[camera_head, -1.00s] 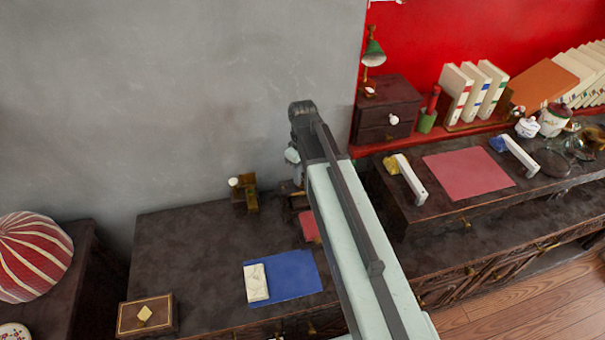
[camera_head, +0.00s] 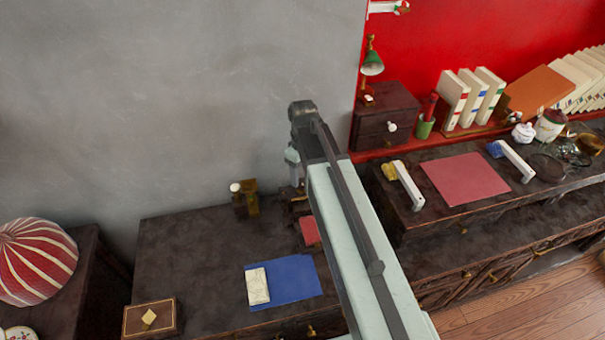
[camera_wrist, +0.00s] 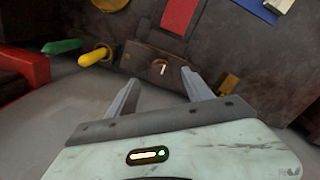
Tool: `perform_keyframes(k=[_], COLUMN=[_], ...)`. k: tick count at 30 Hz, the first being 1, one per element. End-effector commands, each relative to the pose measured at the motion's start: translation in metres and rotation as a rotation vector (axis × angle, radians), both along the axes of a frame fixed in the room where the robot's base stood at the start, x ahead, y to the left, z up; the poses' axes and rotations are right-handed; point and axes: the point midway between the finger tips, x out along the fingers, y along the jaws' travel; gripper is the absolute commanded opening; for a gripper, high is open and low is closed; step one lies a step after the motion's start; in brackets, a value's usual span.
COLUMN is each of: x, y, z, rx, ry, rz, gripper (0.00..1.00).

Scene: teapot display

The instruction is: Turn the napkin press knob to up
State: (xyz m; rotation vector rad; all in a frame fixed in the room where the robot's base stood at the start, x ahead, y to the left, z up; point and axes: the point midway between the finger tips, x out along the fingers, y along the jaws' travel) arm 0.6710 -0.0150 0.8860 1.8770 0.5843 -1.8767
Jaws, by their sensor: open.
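What looks like the napkin press (camera_wrist: 150,62) is a dark body in the upper middle of the wrist view, with a red cloth (camera_wrist: 180,14) beyond it. A small pale mark, perhaps on its knob (camera_wrist: 163,68), shows on its near face; which way the knob points is too small to tell. My gripper (camera_wrist: 162,88) is open and empty, its two fingers spread on either side of that face; contact cannot be seen. In the head view the press (camera_head: 295,206) is mostly hidden behind my arm, with the red cloth (camera_head: 311,230) beside it.
Yellow (camera_wrist: 95,57) and green (camera_wrist: 62,46) handles stick out left of the press in the wrist view. A brass piece (camera_wrist: 228,84) lies close to the right finger. A blue mat (camera_head: 292,280) with a white booklet (camera_head: 257,286) lies on the dark cabinet.

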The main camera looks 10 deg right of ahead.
Motion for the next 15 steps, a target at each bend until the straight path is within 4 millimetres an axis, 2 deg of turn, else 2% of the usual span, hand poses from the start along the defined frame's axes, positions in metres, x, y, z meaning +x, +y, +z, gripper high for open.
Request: perform_keyframes(k=[1,6,15], x=[0.000,0.000,0.000], y=[0.000,0.000,0.000], z=[0.020,0.047,0.048], rx=[0.000,0.000,0.000], ry=[0.000,0.000,0.000], rz=[0.000,0.000,0.000], gripper=[0.59,0.59,0.59])
